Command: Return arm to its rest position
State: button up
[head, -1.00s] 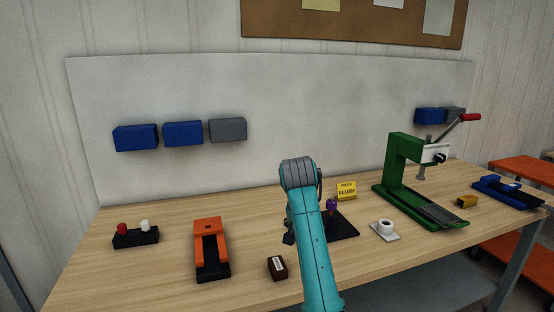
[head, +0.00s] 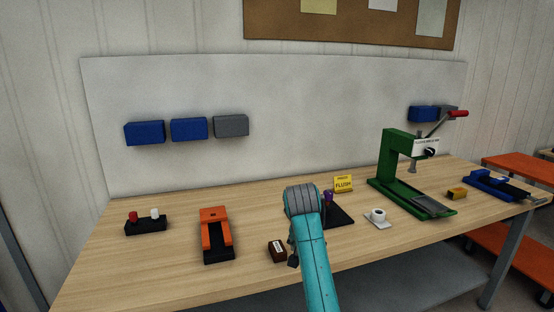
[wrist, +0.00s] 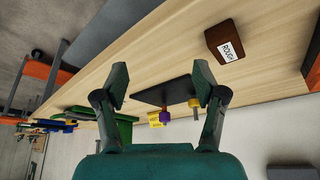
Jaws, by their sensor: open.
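My teal arm (head: 316,262) reaches up over the front edge of the workbench (head: 150,278) in the head view, bending at a grey joint. In that view my gripper is mostly hidden behind the arm; only a dark tip shows beside the brown block. In the wrist view my gripper (wrist: 160,77) is open, its two dark green fingers spread apart with nothing between them. Beyond the fingers are a black plate (wrist: 163,92), a purple-topped piece (wrist: 165,117) and a yellow-topped piece (wrist: 194,103).
A brown block labelled ROUGH (wrist: 226,42) lies near the bench's front edge. A yellow sign (head: 343,184) stands behind the plate.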

jog(key=s+d+f+n+t, duration=0.15)
jog(key=s+f, duration=0.35)
jog(key=f, duration=0.7)
jog(key=s+d+f+t, duration=0.1)
jog(key=s+d+f, duration=0.3)
jog(key=f, duration=0.7)
jog(key=s+d+f+n+t, duration=0.1)
jog(key=s+f, duration=0.2)
jog(key=s, duration=0.3)
jog(key=s+f+t+y, duration=0.1)
jog(key=s+f, duration=0.3)
jog(key=s, duration=0.3)
jog(key=s+d+f+n, duration=0.1)
jog(key=s+f, duration=0.2)
jog(key=s, duration=0.3)
jog(key=s+d+r+t, duration=0.1)
jog(key=s+r, duration=0.1)
jog(key=s, duration=0.8)
jog(key=s+d+r+t, duration=0.1)
jog(key=s+t, duration=0.1)
jog(key=s, duration=0.7)
jog(key=s+r+t, duration=0.2)
jog(key=s+r, duration=1.4)
jog(key=shift+s+d+r+y, duration=0.2)
jog(key=shift+d+r+y, duration=0.1)
jog(key=shift+r, duration=0.1)
jog(key=shift+n+t, duration=0.25)
